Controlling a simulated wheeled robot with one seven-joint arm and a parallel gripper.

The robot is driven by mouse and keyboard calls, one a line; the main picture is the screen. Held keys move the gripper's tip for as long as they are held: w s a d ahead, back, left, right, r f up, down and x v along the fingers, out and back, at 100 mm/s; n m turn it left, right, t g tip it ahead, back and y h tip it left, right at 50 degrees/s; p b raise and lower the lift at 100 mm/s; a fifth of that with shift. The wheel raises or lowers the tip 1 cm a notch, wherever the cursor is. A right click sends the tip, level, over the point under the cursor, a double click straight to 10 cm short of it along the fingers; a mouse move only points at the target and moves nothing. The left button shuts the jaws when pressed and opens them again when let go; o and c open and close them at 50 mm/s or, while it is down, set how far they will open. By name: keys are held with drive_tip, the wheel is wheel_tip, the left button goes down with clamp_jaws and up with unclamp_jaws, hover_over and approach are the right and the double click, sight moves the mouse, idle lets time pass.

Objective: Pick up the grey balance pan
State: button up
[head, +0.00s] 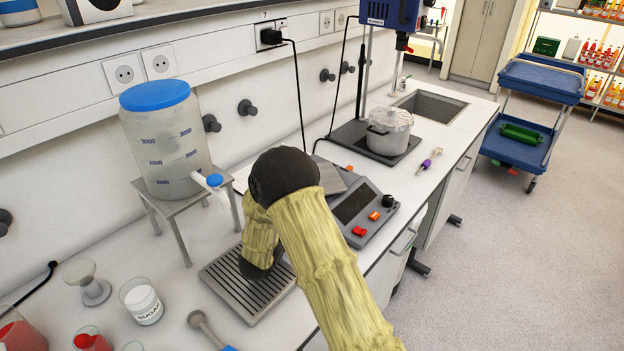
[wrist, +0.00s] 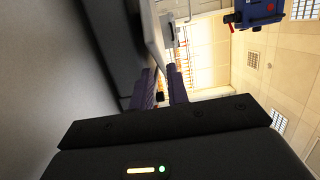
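The grey balance pan (head: 332,178) shows in the head view as a flat plate at the back of the dark grey balance (head: 362,212), partly covered by my arm. In the wrist view the pan (wrist: 153,38) looks like a thin pale plate seen nearly edge-on, its near end by the fingertips. My gripper (wrist: 162,72) has its two purple fingers apart with a gap between them. I cannot tell whether a finger touches the plate. In the head view my gripper is hidden behind my yellow-sleeved arm.
A metal drip grate (head: 247,283) lies in front of the balance. A blue-lidded tank (head: 162,140) stands on a metal stand at left. A pot (head: 388,131) sits under the blue stirrer (head: 388,12).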

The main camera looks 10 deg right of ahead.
drive_tip(key=x, duration=0.3)
drive_tip(key=shift+w+d+p, duration=0.1)
drive_tip(key=shift+d+p, duration=0.05)
drive_tip(key=shift+p, duration=0.2)
clamp_jaws()
